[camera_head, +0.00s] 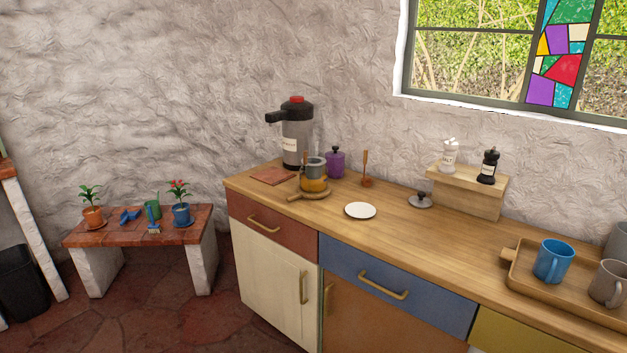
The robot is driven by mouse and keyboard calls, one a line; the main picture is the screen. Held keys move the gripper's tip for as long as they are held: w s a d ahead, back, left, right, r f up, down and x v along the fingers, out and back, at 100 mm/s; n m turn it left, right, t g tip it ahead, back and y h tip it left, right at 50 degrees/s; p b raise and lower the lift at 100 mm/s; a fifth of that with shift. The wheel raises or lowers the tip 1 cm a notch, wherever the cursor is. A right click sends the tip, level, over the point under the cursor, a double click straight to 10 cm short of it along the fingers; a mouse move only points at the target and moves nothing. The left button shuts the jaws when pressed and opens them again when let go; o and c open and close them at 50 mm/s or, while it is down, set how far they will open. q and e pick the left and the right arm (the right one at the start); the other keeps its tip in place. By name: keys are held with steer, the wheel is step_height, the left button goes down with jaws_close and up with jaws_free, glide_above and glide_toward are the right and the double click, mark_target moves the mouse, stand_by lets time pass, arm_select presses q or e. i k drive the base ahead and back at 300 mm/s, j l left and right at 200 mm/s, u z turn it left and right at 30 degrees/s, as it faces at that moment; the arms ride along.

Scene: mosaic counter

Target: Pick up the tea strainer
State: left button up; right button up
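A grey metallic cylinder (316,165), which looks like the tea strainer, sits upright at the top of an amber pot (314,184). Whether it rests inside the pot or on its rim is too small to tell. A thin brown upright piece shows at its left. The pot stands on a round wooden trivet (296,197) with a handle pointing left, toward the counter's left end. A dark grey lid with a knob (420,201) lies apart on the counter. Neither of my grippers is in view.
A black-and-grey pump flask (296,138) stands behind the pot, and a purple jar (335,163) behind right. A reddish board (272,176) lies left. A white plate (360,211) is in front right. A wooden tray (512,278) with mugs is far right. Mid-counter is mostly clear.

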mark_target(311, 161)
steer(key=i+j+z, duration=0.1)
steer(key=z, duration=0.35)
steer(key=i+j+z, duration=0.2)
steer(key=z, duration=0.25)
steer(key=i+j+z, duration=0.1)
steer(key=z, duration=0.4)
steer(key=i+j+z, duration=0.2)
steer(key=j, duration=0.35)
steer(key=j+z, duration=0.25)
steer(key=j, duration=1.4)
steer(key=i+z, duration=0.05)
steer(key=i, duration=0.05)
